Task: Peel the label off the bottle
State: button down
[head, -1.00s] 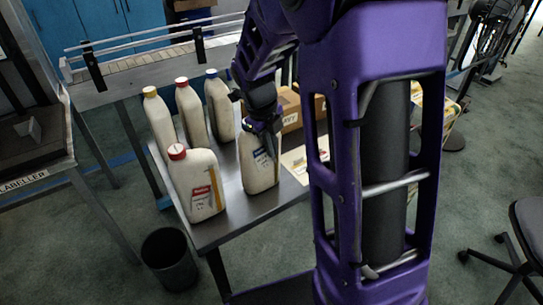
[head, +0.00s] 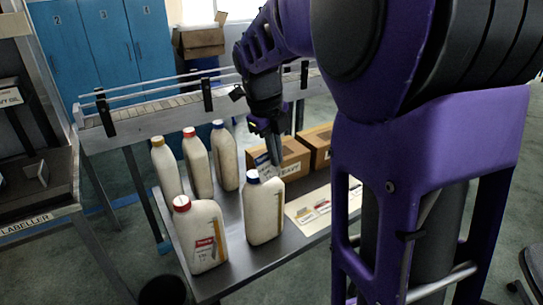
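A cream bottle with a blue cap (head: 263,212) stands upright near the middle of the metal table; the front of it that shows is bare. My gripper (head: 272,157) is above and behind its cap, apart from the bottle. A small white and blue label (head: 262,165) shows at the fingertips, off the bottle, and the fingers look shut on it. The fingertips are small and partly hidden. A red-capped bottle (head: 203,236) at the front left carries a red and white label (head: 205,252).
Three bottles with yellow, red and blue caps (head: 198,165) stand behind. Cardboard boxes (head: 290,160) and a pale sheet with coloured labels (head: 312,208) lie right of the bottle. A railed conveyor (head: 150,108) runs behind the table. A labeller (head: 40,228) is at left.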

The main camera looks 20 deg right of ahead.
jog(key=shift+s, duration=0.1)
jog(key=s+d+r, duration=0.1)
jog(key=s+r, duration=0.2)
jog(key=s, duration=0.3)
jog(key=shift+s, duration=0.4)
dwell(0.6)
